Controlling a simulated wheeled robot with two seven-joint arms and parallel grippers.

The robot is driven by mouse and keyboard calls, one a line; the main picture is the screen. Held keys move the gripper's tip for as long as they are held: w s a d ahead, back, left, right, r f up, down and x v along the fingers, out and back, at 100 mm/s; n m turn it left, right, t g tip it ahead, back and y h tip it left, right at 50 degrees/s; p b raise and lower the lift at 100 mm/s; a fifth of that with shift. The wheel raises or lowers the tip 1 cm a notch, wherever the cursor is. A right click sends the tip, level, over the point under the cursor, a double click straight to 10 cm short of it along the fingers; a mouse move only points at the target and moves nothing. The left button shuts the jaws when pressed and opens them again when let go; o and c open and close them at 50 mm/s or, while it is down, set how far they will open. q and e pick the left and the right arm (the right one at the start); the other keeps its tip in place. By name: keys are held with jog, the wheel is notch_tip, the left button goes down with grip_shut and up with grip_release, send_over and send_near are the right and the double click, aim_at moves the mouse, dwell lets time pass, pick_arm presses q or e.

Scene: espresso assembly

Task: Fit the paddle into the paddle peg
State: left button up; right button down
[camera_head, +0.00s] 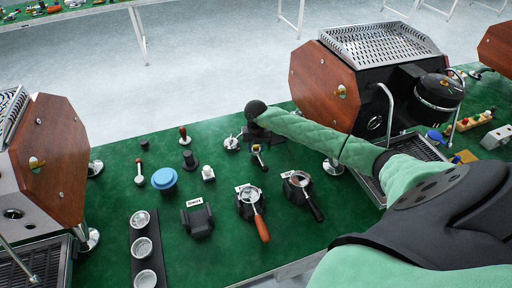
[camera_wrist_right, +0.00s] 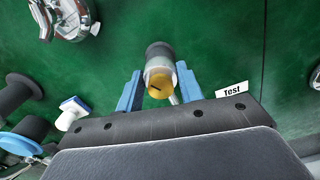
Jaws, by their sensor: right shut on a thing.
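My right gripper (camera_head: 258,150) reaches in from the right to the far edge of the green table. In the right wrist view its blue fingers (camera_wrist_right: 158,92) are shut on a brass-ended part (camera_wrist_right: 160,78), which has a slotted gold end, a grey body and a dark cap. It may be the paddle, but I cannot tell for sure. It also shows, small, below the gripper in the head view (camera_head: 259,160). I cannot tell whether it touches the table. Brass fittings sit on the wooden side panels of the right machine (camera_head: 341,91) and left machine (camera_head: 36,163). I cannot identify the paddle peg. My left gripper is out of view.
Two portafilters (camera_head: 253,199) (camera_head: 299,181) lie in front of my gripper. A blue round piece (camera_head: 165,179), a white-topped piece (camera_head: 208,173) and a chrome piece (camera_head: 231,144) stand to its left. A black tray with cups (camera_head: 141,232) lies nearer. The table's left middle has bare green patches.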

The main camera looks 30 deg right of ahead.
jog(key=shift+f, duration=0.1)
jog(key=c, duration=0.8)
grip_release()
jog(key=shift+c, duration=0.2)
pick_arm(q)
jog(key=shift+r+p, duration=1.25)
pick_arm(e)
jog(key=shift+r, duration=3.05)
pick_arm(q)
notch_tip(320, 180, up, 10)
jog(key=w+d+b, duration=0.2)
jog(key=shift+b, duration=0.4)
pick_arm(e)
notch_tip(320, 180, up, 8)
